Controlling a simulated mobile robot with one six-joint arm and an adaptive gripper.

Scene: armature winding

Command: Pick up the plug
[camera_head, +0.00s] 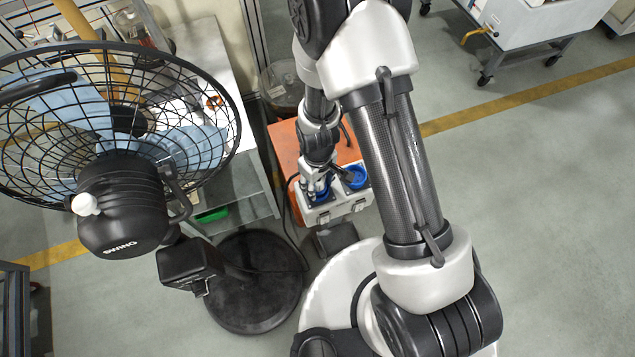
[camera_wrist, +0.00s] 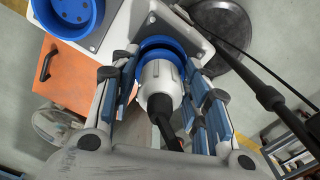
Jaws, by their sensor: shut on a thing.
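The plug (camera_wrist: 160,82) is white and grey with a black cable, and in the wrist view it sits between the two fingers of my gripper (camera_wrist: 165,100). My gripper is shut on it. The plug's front end is at a round blue socket (camera_wrist: 160,45) on a white socket box (camera_wrist: 120,25); I cannot tell how deep it sits. In the head view my gripper (camera_head: 318,183) is over the left blue socket of the white box (camera_head: 345,208), and the plug is mostly hidden there. A second blue socket (camera_head: 355,177) is to the right, with something dark beside it.
An orange surface (camera_head: 288,150) lies behind the socket box. A large black fan (camera_head: 120,200) with its round base (camera_head: 255,290) stands to the left, close to the box. A metal bench (camera_head: 240,170) is behind the fan. Open floor (camera_head: 540,200) lies to the right.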

